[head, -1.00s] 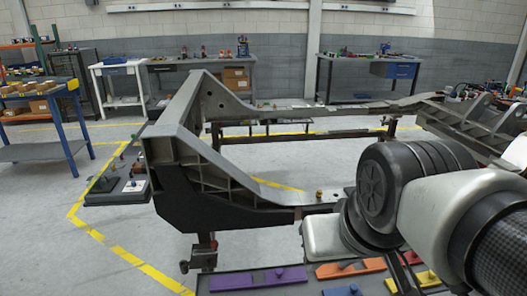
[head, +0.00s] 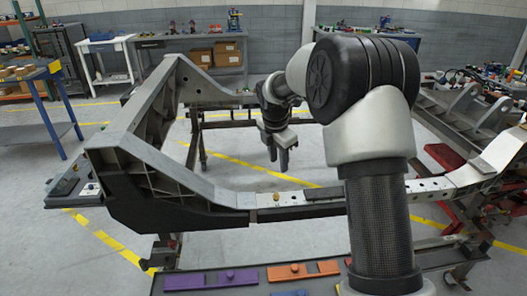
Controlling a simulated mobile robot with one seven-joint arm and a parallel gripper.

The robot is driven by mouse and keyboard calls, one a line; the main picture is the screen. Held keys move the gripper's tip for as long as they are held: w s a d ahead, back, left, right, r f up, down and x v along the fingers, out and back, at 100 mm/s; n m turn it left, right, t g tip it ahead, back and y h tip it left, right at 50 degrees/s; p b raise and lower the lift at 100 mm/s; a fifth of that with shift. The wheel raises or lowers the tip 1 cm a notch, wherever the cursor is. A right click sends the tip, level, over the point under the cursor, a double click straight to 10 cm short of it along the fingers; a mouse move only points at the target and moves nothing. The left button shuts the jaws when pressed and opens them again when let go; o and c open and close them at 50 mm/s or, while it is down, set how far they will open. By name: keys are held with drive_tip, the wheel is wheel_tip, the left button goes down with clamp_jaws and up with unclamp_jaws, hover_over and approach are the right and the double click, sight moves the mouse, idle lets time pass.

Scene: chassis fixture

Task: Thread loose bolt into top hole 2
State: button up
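A small brass-coloured bolt (head: 276,196) stands on the top face of the near rail of the chassis frame (head: 230,196). My gripper (head: 278,161) hangs above and behind this rail, pointing down, with its two fingers apart and nothing visible between them. It appears clear of the bolt and the rail. Small dark holes show along the rail to the right of the bolt, but I cannot tell which is top hole 2. My arm hides part of the rail at the right.
A dark tray (head: 215,291) in front carries a purple piece (head: 211,280), an orange piece (head: 303,270) and a partly seen blue one. Workbenches and a blue cart (head: 40,110) stand at the back and left. The floor inside the frame is clear.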

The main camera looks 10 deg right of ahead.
sight(276, 194)
drive_tip(key=shift+w+d+f+n+g+b, duration=0.25)
drive_tip(key=shift+w+f+n, duration=0.85)
drive_tip(key=shift+f, duration=1.7)
drive_tip(key=shift+w+a+f+n+b, duration=0.1)
drive_tip(key=shift+w+f+n+b, duration=0.25)
drive_tip(key=shift+w+f+n, duration=1.55)
drive_tip(key=shift+w+d+f+n+g+b, duration=0.15)
drive_tip(key=shift+w+f+b, duration=0.2)
drive_tip(key=shift+f, duration=3.3)
drive_tip(key=shift+f, duration=0.15)
drive_tip(key=shift+b+x, duration=1.05)
drive_tip(key=shift+x, duration=1)
drive_tip(key=shift+a, duration=0.1)
drive_tip(key=shift+r, duration=0.3)
